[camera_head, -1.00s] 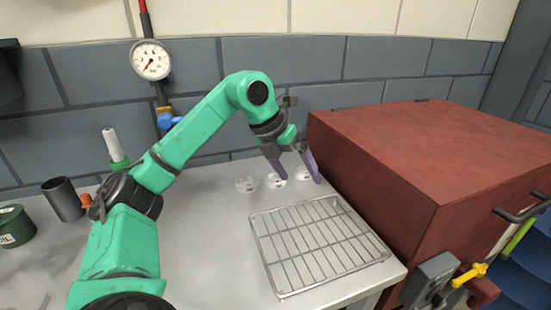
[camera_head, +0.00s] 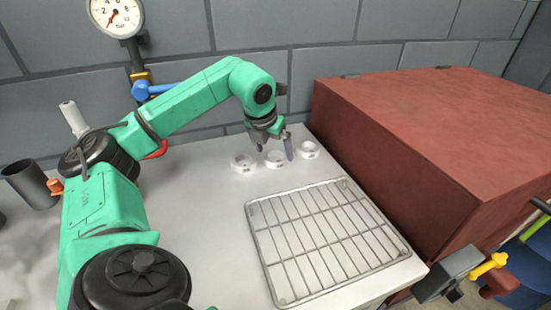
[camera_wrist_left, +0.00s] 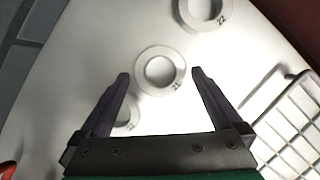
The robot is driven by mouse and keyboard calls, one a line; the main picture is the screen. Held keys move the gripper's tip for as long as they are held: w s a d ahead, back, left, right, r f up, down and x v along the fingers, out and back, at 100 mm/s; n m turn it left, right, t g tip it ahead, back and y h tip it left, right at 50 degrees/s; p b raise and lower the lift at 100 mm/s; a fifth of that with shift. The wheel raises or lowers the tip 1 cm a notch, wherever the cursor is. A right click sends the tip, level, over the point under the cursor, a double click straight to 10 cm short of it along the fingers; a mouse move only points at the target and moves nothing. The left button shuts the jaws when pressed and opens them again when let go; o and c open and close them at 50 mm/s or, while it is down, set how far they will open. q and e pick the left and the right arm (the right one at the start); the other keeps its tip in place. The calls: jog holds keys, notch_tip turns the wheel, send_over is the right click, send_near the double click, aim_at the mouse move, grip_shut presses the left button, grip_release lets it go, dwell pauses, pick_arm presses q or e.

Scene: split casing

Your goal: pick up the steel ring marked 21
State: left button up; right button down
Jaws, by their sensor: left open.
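Three pale rings stand in a row on the bench. The steel ring marked 21 (camera_head: 275,164) is the middle one, and its number shows on the ring in the left wrist view (camera_wrist_left: 160,91). My left gripper (camera_head: 274,151) is open and empty, its fingers pointing down above the row. In the left wrist view the open jaws (camera_wrist_left: 160,75) have ring 21 between the fingertips, apart from both. I cannot tell the exact height of the fingers over it. My right gripper is not in view.
A ring marked 22 (camera_wrist_left: 226,14) lies on one side. Another ring (camera_head: 243,167) lies on the other side, partly hidden by a finger in the wrist view. A wire rack (camera_head: 325,240) lies in front, and a large red box (camera_head: 420,140) stands to the right.

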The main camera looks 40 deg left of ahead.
pick_arm(q)
jog(key=shift+x, duration=0.9)
jog(key=shift+r, duration=0.1)
grip_shut()
jog(key=shift+r, duration=0.1)
